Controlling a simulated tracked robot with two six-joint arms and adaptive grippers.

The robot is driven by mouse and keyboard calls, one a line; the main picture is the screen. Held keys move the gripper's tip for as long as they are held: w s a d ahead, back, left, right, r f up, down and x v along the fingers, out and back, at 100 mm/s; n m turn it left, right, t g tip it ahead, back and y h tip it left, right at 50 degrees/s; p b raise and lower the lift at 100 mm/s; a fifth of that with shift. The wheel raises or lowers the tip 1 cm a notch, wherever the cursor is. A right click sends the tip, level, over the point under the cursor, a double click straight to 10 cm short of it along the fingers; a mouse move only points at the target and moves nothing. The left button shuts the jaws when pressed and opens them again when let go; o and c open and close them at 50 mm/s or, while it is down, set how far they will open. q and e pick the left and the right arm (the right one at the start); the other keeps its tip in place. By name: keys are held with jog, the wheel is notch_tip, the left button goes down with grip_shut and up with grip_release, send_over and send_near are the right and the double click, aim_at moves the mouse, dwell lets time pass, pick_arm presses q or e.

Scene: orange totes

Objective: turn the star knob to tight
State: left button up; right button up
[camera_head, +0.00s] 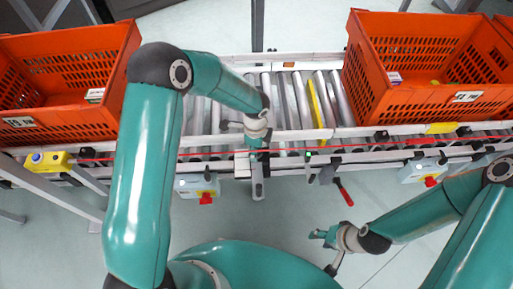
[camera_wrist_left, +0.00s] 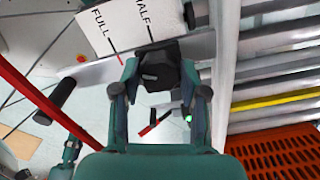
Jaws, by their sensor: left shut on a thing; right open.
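The star knob (camera_wrist_left: 158,72) is a dark, lobed knob in the left wrist view, beside a white plate (camera_wrist_left: 118,32) printed FULL and HALF. A short red mark shows on the plate left of the knob. My left gripper (camera_wrist_left: 160,85) is shut on the knob, one finger on each side. In the head view my left gripper (camera_head: 258,146) is at the conveyor's front rail and hides the knob. My right gripper (camera_head: 325,251) is open and empty, low over the floor and apart from the conveyor.
Orange totes stand on the conveyor at left (camera_head: 62,118) and right (camera_head: 395,107). A red-handled lever (camera_head: 345,193) hangs right of my left gripper. Control boxes with red buttons sit at left (camera_head: 197,187) and right (camera_head: 421,172). A red cord runs along the front rail.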

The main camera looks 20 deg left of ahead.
pick_arm(q)
jog(key=shift+d+m, duration=0.15)
jog(key=shift+m, duration=0.25)
jog(key=o, duration=1.1)
jog(key=shift+o, duration=0.2)
notch_tip(320, 180, up, 12)
